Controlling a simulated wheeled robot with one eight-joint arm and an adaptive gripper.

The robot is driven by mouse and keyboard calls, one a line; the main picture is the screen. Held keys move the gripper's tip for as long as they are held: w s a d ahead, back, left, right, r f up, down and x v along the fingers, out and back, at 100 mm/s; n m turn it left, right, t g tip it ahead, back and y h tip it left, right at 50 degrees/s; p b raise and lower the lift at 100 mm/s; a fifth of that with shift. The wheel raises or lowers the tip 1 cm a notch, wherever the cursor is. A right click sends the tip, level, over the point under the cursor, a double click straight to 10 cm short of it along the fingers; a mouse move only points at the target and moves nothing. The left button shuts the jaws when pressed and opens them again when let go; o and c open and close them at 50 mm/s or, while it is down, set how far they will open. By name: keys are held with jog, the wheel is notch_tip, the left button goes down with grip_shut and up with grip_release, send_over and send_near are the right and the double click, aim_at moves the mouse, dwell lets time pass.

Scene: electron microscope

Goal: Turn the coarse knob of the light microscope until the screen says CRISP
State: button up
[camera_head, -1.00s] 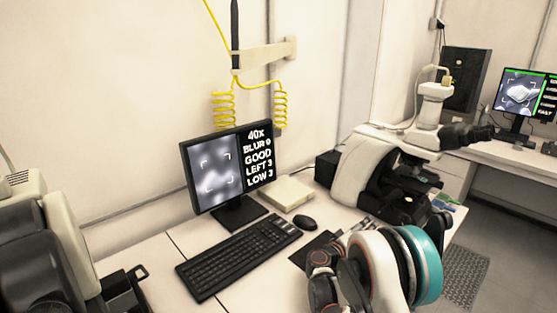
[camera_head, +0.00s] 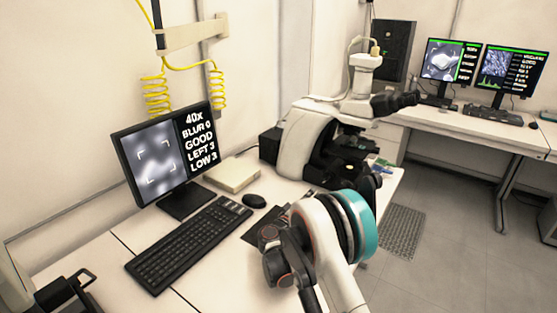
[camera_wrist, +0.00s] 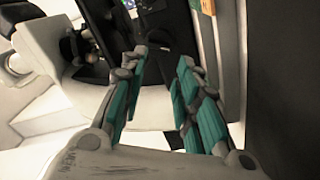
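The light microscope (camera_head: 318,128), white with a black stage and eyepieces, stands on the bench at the middle of the head view. Part of its pale body (camera_wrist: 55,40) fills the left of the wrist view. A dark round part on that body may be a knob, but I cannot tell if it is the coarse one. The screen (camera_head: 165,153) reads 40X, BLUR 0, GOOD, LEFT 3, LOW 3, beside a blurry grey picture. My gripper (camera_wrist: 163,60) is open with teal pads, apart and empty, beside the microscope body. My arm hides it in the head view.
A keyboard (camera_head: 188,243), a mouse (camera_head: 255,201) and a flat beige box (camera_head: 233,174) lie on the bench left of my arm. A second bench with two monitors (camera_head: 512,75) stands at the back right. Open floor (camera_head: 440,215) lies between the benches.

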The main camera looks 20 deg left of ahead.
aim_at(326, 180)
jog(key=n, duration=0.2)
jog(key=n+p, duration=0.1)
jog(key=n, duration=0.2)
jog(key=shift+s+a+r+n, duration=0.2)
jog(key=shift+s+r+n, duration=0.1)
jog(key=shift+s, duration=0.1)
jog(key=n, duration=0.1)
jog(key=n+p, duration=0.1)
jog(key=n, duration=0.2)
jog(key=shift+s+a+p, duration=0.1)
jog(key=shift+s+p, duration=0.15)
jog(key=shift+p, duration=0.05)
jog(key=n, duration=0.4)
jog(key=shift+s+a+p, duration=0.1)
jog(key=shift+s+p, duration=0.2)
jog(key=shift+p, duration=0.1)
jog(key=n, duration=0.4)
jog(key=shift+s+p, duration=0.15)
jog(key=shift+p, duration=0.15)
jog(key=b+x, duration=0.3)
jog(key=x, duration=0.9)
jog(key=shift+f+b, duration=0.15)
jog(key=shift+b, duration=0.2)
jog(key=shift+w, duration=0.75)
grip_shut()
